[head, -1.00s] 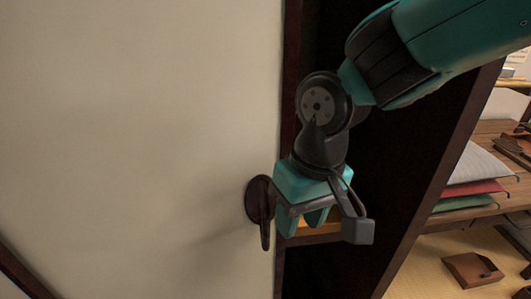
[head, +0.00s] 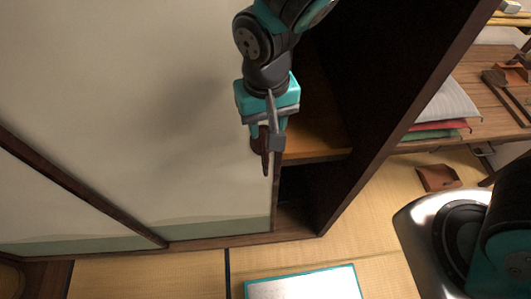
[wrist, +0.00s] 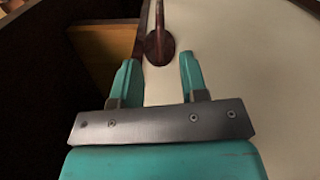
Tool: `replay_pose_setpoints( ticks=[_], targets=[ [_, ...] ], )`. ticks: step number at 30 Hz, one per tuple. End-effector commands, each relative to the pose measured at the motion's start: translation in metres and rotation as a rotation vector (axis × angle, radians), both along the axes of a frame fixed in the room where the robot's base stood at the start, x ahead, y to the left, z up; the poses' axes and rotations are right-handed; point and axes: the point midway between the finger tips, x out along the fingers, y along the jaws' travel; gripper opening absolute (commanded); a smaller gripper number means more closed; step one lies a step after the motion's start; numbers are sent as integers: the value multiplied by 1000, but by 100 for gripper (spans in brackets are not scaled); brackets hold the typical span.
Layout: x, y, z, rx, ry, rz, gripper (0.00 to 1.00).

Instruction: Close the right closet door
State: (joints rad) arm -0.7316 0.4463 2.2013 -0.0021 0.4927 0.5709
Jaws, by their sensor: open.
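The right closet door (head: 190,170) is a cream sliding panel with a dark wooden edge, standing partly open. A dark gap lies to its right. Its brown handle (head: 264,160) is near that edge. My gripper (head: 268,128) is at the handle and covers its upper part in the head view. In the wrist view, my gripper (wrist: 159,66) is open, with a teal finger on each side. The handle (wrist: 159,48) is centred just ahead, between the lines of the fingers. I cannot tell whether the fingers touch it.
A wooden shelf (head: 318,135) shows inside the open closet, beside a dark side wall (head: 385,115). At right is a low shelf with stacked cushions (head: 445,108). Tatami floor (head: 365,200) lies in front, with a brown object (head: 437,178) on it.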

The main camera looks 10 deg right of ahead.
Motion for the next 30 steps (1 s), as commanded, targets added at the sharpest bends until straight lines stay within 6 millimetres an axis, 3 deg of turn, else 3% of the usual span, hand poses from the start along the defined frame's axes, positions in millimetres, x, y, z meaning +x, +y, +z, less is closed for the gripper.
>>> replay_pose_setpoints(
  ticks=[9,15,21,30],
  targets=[
    [-2,-2,-73,-5,5,0,40],
    [-1,-1,-107,-3,4,0,40],
    [0,0,-125,0,1,0,40],
    [0,0,-128,1,0,1,40]
  ],
)
